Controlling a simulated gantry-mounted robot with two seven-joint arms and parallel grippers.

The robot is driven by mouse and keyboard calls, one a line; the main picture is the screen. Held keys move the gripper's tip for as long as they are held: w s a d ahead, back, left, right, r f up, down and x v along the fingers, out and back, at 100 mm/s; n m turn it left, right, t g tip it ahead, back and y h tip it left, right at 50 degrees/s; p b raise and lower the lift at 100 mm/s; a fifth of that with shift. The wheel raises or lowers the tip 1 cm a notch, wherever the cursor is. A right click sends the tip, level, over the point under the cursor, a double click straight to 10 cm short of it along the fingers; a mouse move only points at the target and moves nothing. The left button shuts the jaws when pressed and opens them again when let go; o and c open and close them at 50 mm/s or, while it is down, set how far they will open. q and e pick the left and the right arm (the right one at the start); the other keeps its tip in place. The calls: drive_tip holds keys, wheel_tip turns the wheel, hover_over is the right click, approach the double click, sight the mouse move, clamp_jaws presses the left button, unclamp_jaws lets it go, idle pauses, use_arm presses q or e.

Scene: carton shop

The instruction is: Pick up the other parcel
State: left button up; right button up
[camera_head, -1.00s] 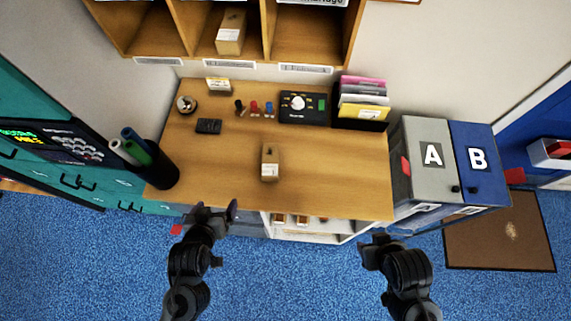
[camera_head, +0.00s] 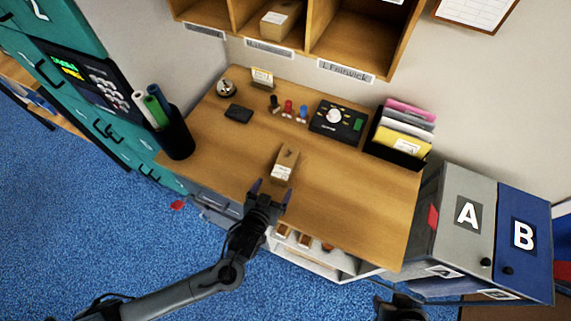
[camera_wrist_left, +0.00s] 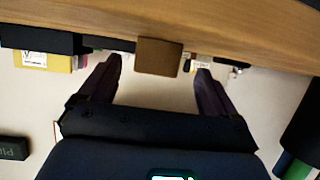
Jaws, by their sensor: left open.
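A small brown carton parcel (camera_head: 286,160) with a white label stands on the wooden desk (camera_head: 350,205) near its front edge. Another brown parcel (camera_head: 281,20) sits in a shelf compartment above. My left gripper (camera_head: 270,190) is open and empty at the desk's front edge, just in front of the desk parcel. In the left wrist view the parcel (camera_wrist_left: 158,57) appears between the two fingertips (camera_wrist_left: 158,66), with a gap on each side. My right gripper (camera_head: 400,306) is only partly visible at the bottom edge; its jaws cannot be made out.
A dark pen cup with rolls (camera_head: 174,135) stands at the desk's left. A bell (camera_head: 228,88), stamps (camera_head: 288,108), a dial box (camera_head: 338,120) and a file holder (camera_head: 398,150) line the back. The desk's right front is clear.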

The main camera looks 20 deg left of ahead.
sight(278, 181)
use_arm(q)
drive_tip(key=x, duration=0.1)
drive_tip(key=p+x, duration=0.1)
drive_tip(key=x, duration=0.2)
drive_tip(key=shift+w+d+r, duration=0.15)
drive_tip(key=shift+w+r, duration=0.05)
drive_tip(key=shift+r, duration=0.1)
drive_tip(key=shift+w+f, duration=0.3)
drive_tip(key=shift+w, duration=0.2)
drive_tip(key=c, duration=1)
drive_tip(key=shift+c, duration=0.9)
drive_tip(key=shift+r, duration=0.15)
